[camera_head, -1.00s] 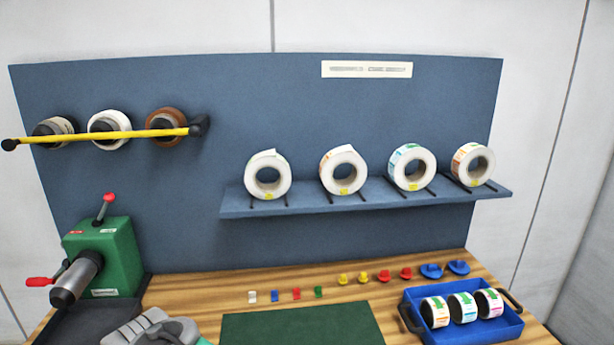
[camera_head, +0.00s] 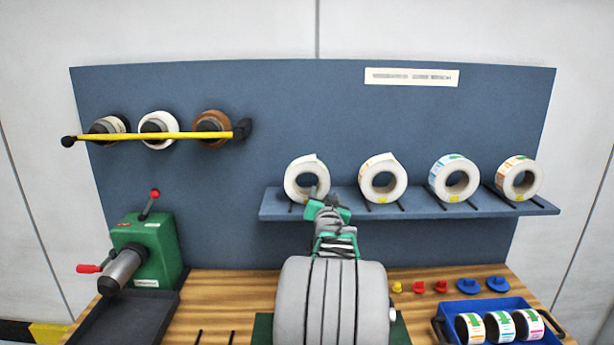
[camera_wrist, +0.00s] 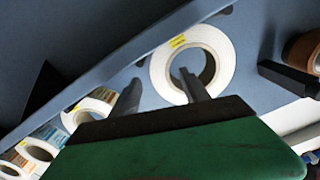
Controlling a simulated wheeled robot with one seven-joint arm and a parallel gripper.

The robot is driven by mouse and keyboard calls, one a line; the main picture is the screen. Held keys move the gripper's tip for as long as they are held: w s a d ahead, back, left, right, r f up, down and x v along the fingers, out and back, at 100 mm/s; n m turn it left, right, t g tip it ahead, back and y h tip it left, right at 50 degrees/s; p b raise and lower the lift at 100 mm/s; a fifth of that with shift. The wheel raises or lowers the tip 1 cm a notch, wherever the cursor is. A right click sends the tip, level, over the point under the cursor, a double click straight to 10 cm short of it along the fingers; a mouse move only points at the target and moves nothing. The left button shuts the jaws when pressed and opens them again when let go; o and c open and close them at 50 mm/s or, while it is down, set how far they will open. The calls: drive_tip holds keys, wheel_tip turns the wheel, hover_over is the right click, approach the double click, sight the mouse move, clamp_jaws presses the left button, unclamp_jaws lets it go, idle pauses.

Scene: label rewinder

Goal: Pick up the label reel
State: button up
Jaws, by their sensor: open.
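Several white label reels stand in a row on the blue wall shelf (camera_head: 405,208). The leftmost label reel (camera_head: 296,178) is nearest my gripper (camera_head: 325,204), which reaches up in front of the shelf and covers that reel's lower right part. In the wrist view this reel (camera_wrist: 221,42) fills the upper middle, with a yellow sticker on its rim. My gripper (camera_wrist: 160,90) is open there, one fingertip over the reel's core and the other outside the rim. I cannot tell whether the fingertip is inside the core. Other reels (camera_head: 382,177) stand to the right.
A yellow bar (camera_head: 190,135) holds several rolls at the upper left. A green machine (camera_head: 150,250) with red handles stands below it.

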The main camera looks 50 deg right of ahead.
drive_tip(key=shift+x, duration=1)
drive_tip(key=shift+a, duration=0.15)
clamp_jaws()
idle(0.4)
drive_tip(key=shift+r, duration=0.1)
